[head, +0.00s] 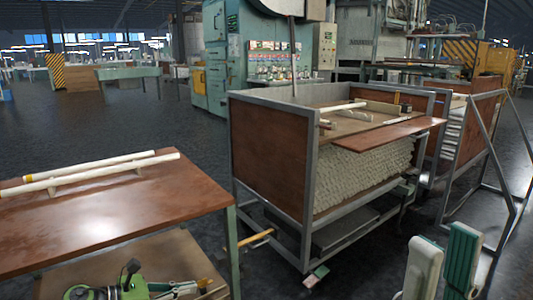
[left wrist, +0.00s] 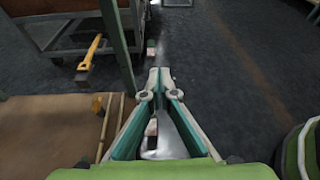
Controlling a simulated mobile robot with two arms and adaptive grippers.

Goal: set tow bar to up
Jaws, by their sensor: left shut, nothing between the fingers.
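The tow bar (head: 262,238) has a yellow handle and sticks out low from the near left lower frame of the cart (head: 270,150). It looks roughly level, not upright. In the left wrist view its yellow bar (left wrist: 93,50) is at upper left, ahead of my gripper, apart from it. My left gripper (head: 198,287) is low by the front table, its fingers pointing right toward the cart. The left wrist view shows its fingertips (left wrist: 158,72) together and empty. My right gripper (head: 445,235) is at lower right, its two fingers apart and empty.
The front table (head: 110,215) carries white tubes on supports and has a lower shelf (head: 165,258) beside my left gripper. Its green leg (head: 231,240) stands near the tow bar. The cart holds stacked tubes. A grey metal frame (head: 490,175) stands at right. Dark floor is free between table and cart.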

